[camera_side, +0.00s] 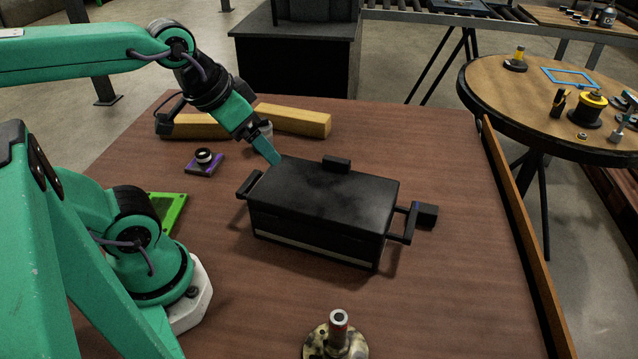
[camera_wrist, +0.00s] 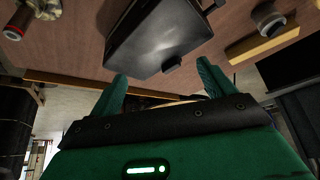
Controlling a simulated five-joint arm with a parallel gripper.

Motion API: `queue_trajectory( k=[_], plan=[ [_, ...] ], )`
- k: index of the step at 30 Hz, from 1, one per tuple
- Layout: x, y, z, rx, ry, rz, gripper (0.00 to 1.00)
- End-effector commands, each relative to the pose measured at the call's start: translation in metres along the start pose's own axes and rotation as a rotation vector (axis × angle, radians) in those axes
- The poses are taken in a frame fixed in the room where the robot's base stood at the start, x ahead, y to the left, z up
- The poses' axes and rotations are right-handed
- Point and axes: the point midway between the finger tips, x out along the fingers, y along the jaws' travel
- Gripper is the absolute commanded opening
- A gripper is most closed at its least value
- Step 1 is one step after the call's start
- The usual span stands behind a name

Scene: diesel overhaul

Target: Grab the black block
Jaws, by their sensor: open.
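A large black lidded box (camera_side: 320,210) with side handles stands on the brown table; it also shows in the wrist view (camera_wrist: 155,38). A small black block (camera_side: 427,215) is just beyond the box's right handle; I cannot pick it out in the wrist view. Another small black block-like piece (camera_side: 337,163) sits at the box's back top edge, and a dark piece shows on the box's edge in the wrist view (camera_wrist: 171,63). My gripper (camera_side: 269,154) is above the box's back left corner. Its fingers are apart and empty in the wrist view (camera_wrist: 162,68).
A metal fitting (camera_side: 337,340) stands in front. A raised wooden edge (camera_side: 525,235) bounds the right side.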

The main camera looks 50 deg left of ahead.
Motion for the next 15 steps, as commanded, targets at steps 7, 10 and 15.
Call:
queue_trajectory(
  k=[7,10,15],
  plan=[
    [0.001,0.003,-0.018,-0.031,-0.027,0.005,0.82],
    [0.003,0.006,-0.032,-0.056,-0.048,0.008,0.82],
    [0.011,0.013,-0.061,-0.107,-0.089,0.012,0.82]
  ],
)
